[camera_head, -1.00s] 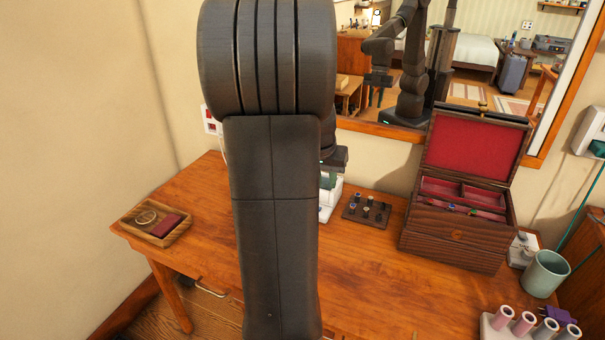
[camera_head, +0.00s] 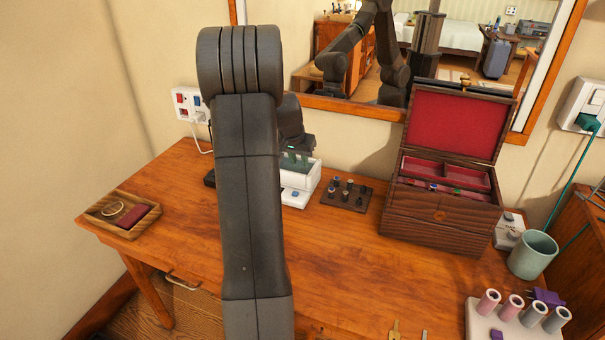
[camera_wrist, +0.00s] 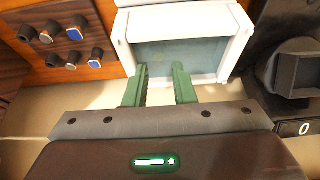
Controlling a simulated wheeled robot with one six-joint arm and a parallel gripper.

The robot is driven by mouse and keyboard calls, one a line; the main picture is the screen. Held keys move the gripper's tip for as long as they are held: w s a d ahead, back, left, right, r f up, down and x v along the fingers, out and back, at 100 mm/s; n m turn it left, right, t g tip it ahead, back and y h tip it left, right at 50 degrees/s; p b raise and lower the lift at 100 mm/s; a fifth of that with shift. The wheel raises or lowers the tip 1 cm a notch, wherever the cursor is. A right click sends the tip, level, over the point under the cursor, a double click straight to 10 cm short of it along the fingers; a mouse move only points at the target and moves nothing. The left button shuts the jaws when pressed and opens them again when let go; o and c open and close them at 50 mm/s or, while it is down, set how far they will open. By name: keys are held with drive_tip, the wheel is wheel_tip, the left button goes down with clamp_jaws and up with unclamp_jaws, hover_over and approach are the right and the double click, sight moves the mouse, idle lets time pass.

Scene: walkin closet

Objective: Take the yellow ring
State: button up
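My gripper (camera_wrist: 161,86) is open, its two green fingers apart with nothing visible between them. In the wrist view the fingers reach over the near edge of a white box with a greyish basin (camera_wrist: 190,57). In the head view the green fingers (camera_head: 295,160) are at the top of this white box (camera_head: 299,188), partly behind my arm. A dark ring board (camera_head: 345,205) with several pegs stands to its right; its pegs also show in the wrist view (camera_wrist: 70,67). I cannot make out a clearly yellow ring; a round golden item (camera_head: 112,210) lies in the wooden tray.
The wooden tray (camera_head: 148,224) is at the table's left end. An open jewellery box (camera_head: 440,222) with red lining stands right of the ring board. A green cup (camera_head: 532,256) and several spools (camera_head: 510,306) are at the right. A mirror hangs behind the table.

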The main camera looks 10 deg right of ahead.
sight(303, 169)
drive_tip(key=x, duration=0.5)
drive_tip(key=shift+w+d, duration=0.1)
drive_tip(key=shift+c, duration=0.3)
clamp_jaws()
